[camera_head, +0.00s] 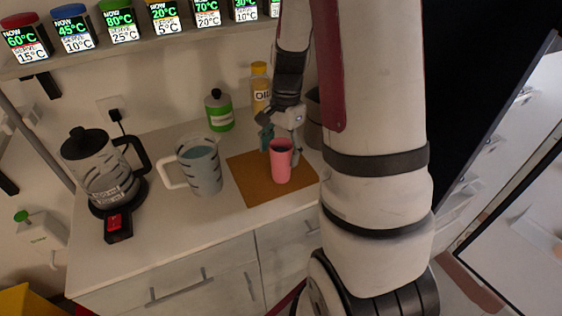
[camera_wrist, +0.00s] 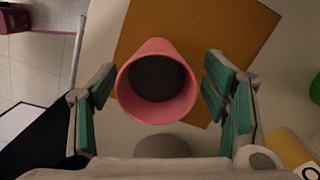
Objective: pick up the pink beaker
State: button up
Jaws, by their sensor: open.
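The pink beaker (camera_head: 281,163) stands upright on a brown mat (camera_head: 248,184) on the counter. It holds something dark. In the wrist view, the beaker (camera_wrist: 157,112) sits between the two green-padded fingers of my gripper (camera_wrist: 156,97), with a gap on each side. In the head view, my gripper (camera_head: 282,137) is at the beaker, open, its fingers on either side near the upper part. The mat also shows in the wrist view (camera_wrist: 215,30).
A clear pitcher (camera_head: 198,168) and a kettle (camera_head: 100,180) stand to the left. A green bottle (camera_head: 219,110) and a yellow oil bottle (camera_head: 261,85) are behind.

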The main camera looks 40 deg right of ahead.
aim_at(280, 164)
jog(key=f, duration=0.5)
jog(key=shift+s+a, duration=0.15)
jog(key=shift+a, duration=0.1)
jog(key=shift+r, duration=0.1)
jog(key=c, duration=1.3)
